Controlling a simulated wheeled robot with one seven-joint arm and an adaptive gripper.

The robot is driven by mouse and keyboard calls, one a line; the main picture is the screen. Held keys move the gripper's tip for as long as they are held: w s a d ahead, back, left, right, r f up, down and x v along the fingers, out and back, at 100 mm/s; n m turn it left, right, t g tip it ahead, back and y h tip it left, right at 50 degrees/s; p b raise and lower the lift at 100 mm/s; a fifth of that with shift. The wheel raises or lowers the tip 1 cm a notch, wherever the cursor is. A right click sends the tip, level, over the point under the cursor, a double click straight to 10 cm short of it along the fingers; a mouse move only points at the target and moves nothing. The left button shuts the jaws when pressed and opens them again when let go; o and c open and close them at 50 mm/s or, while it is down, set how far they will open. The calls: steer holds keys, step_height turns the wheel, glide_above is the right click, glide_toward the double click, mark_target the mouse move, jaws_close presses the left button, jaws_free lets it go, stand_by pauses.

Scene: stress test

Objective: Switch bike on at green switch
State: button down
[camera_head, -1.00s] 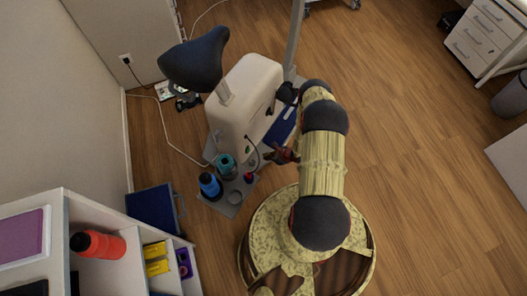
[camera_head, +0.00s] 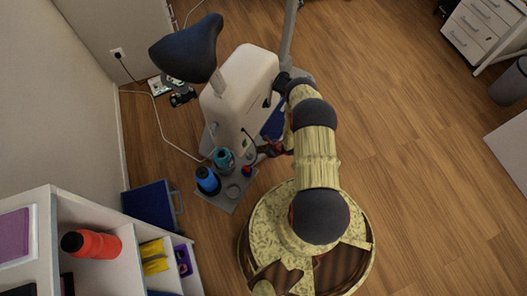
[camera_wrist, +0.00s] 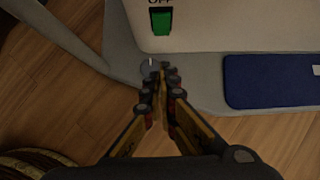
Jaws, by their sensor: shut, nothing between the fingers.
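The exercise bike (camera_head: 240,85) has a white body and a dark saddle (camera_head: 188,48) and stands left of centre in the head view. In the wrist view its white lower body (camera_wrist: 235,22) fills the top. The green switch (camera_wrist: 161,22) sits there under the lettering "OFF". My gripper (camera_wrist: 160,70) is shut and empty, its fingertips pointing at the bike just below the switch and apart from it in the picture. In the head view the gripper is mostly hidden beside the bike's lower body.
A blue bottle (camera_head: 208,181) and a teal container (camera_head: 223,160) stand on the grey base by the bike. A white cable (camera_head: 160,125) runs to the wall outlet. A white shelf (camera_head: 110,262) with a red bottle (camera_head: 92,243) is at lower left. Open floor lies right.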

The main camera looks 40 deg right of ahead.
mark_target(245, 144)
steer(key=shift+w+a+f+b, duration=0.4)
steer(key=shift+w+f, duration=0.05)
steer(key=shift+w, duration=0.4)
steer(key=shift+w+a+f+b, duration=0.35)
steer(key=shift+w+f+b, duration=0.1)
steer(key=shift+w, duration=0.45)
steer(key=shift+w+a+f+b, duration=0.4)
steer(key=shift+w+f, duration=0.05)
steer(key=shift+w, duration=0.4)
